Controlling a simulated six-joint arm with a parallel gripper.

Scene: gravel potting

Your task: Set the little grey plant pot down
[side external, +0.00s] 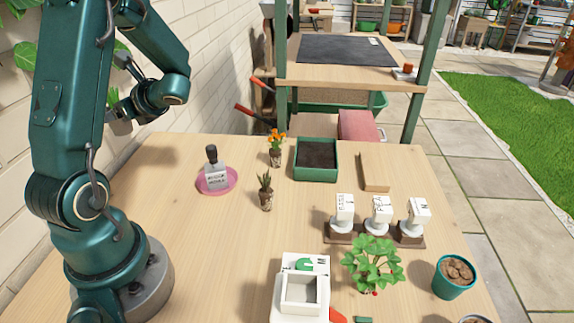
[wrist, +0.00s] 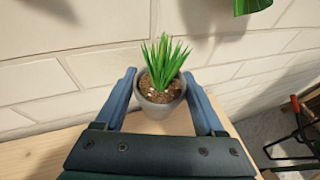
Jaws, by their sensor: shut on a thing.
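The little grey plant pot (wrist: 160,107) is between the two fingers of my gripper (wrist: 159,80) in the wrist view. It holds brown soil and a spiky green plant (wrist: 164,64), and looks roughly upright. My gripper is shut on the pot, one finger on each side. In the side view, part of the grey pot (side external: 120,127) shows at the far left, by the brick wall and partly hidden by my arm. It appears to be held up near the bench's back left edge.
The wooden bench (side external: 150,185) has bare room at its left. A pink saucer (side external: 229,188) with a dark-handled labelled tool, small potted plants (side external: 266,197) and a green soil tray (side external: 296,165) stand farther right. The brick wall (side external: 215,60) is close behind the pot.

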